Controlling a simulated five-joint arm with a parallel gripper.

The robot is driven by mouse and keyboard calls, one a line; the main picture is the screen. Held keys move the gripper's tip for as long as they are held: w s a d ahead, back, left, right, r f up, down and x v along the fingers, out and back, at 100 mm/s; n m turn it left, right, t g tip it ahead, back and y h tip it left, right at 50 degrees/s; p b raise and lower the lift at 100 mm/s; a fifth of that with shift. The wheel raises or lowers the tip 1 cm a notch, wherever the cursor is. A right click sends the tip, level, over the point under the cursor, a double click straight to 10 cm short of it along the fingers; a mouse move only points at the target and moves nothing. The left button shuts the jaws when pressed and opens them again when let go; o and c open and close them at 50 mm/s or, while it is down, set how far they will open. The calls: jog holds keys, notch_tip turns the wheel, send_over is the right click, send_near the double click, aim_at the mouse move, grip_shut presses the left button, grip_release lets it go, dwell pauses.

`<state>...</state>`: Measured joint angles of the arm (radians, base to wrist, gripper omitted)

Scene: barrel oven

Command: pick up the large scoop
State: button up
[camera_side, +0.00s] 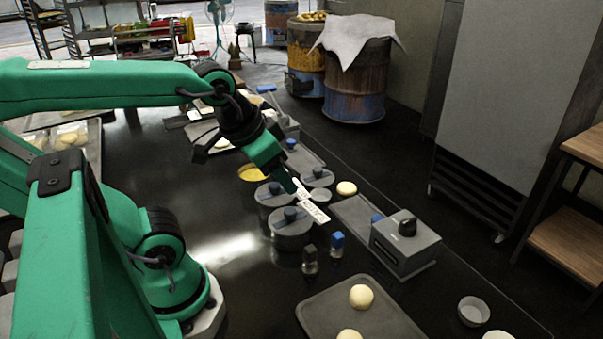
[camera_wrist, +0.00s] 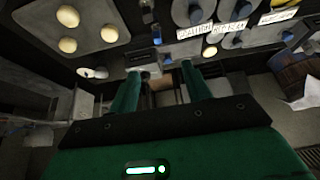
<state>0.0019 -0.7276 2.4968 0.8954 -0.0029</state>
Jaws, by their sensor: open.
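I cannot pick out the large scoop for certain in either view. A blue-handled tool (camera_side: 266,89) lies at the far end of the counter, partly behind my arm; its size and head are unclear. My gripper (camera_side: 285,178) is above the counter, over the lidded grey pots, pointing down and to the right in the side view. In the wrist view, its two green fingers (camera_wrist: 160,72) stand apart with nothing seen between them. White label cards (camera_side: 310,205) appear by the fingertips in the side view; they also show in the wrist view (camera_wrist: 193,32).
Grey pots (camera_side: 292,231) with blue knobs stand below my gripper. The dark counter (camera_side: 165,160) beside my arm is clear.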

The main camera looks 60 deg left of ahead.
jog(key=w+f+g, duration=0.2)
jog(key=w+f, duration=0.1)
jog(key=f, duration=0.3)
jog(key=g, duration=0.3)
send_over(310, 248)
jog(key=f, duration=0.7)
jog(key=shift+s+f, duration=0.2)
jog(key=shift+f, duration=2.15)
jog(key=shift+f, duration=0.1)
jog(key=shift+w+f, duration=0.2)
jog(key=shift+f, duration=2.3)
jog(key=shift+c, duration=0.2)
jog(key=c, duration=1)
